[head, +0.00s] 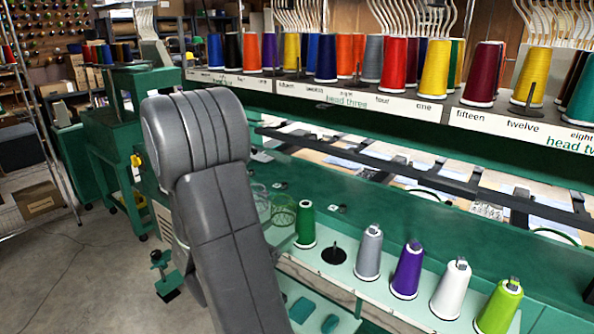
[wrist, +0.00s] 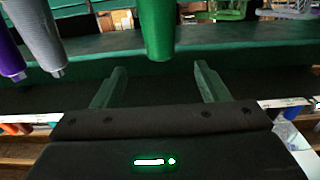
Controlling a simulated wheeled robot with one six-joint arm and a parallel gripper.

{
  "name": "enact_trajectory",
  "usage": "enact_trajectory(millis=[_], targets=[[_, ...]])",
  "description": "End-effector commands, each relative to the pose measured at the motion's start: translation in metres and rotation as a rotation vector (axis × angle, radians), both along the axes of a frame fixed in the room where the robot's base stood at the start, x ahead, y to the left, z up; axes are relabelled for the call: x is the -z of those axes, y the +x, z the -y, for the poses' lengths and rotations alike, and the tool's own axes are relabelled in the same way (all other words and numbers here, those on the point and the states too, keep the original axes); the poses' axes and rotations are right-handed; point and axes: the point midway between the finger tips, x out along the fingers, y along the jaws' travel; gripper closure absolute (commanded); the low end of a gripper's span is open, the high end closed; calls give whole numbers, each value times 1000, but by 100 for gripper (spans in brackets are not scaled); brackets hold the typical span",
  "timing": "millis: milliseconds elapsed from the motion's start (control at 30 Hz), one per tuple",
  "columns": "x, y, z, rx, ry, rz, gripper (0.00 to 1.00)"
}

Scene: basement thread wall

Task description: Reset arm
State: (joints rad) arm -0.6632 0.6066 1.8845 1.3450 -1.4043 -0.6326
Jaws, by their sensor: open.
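My gripper (wrist: 157,85) shows in the wrist view with its two fingers apart and nothing between them. A dark green thread cone (wrist: 159,28) stands just beyond the fingertips, apart from them as far as I can see. A grey cone (wrist: 38,32) and a purple cone (wrist: 8,50) are to its left there. In the head view the green cone (head: 305,224) stands just right of my grey arm, which hides most of my gripper. Right of it are an empty dark peg base (head: 334,254), then the grey cone (head: 369,253) and the purple cone (head: 408,270).
White (head: 451,290) and lime cones (head: 500,306) continue the front row. A green machine ledge (head: 400,215) runs behind it. An upper rack holds several cones, including a red one (head: 397,78). Open floor (head: 60,270) lies at left, beside a cardboard box (head: 38,201).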

Motion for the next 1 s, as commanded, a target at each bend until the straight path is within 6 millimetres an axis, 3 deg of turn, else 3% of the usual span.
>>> enact_trajectory(millis=[367,1000], targets=[[-1,13,10,3,-1,1,32],[-2,102,75,3,1,0,32]])
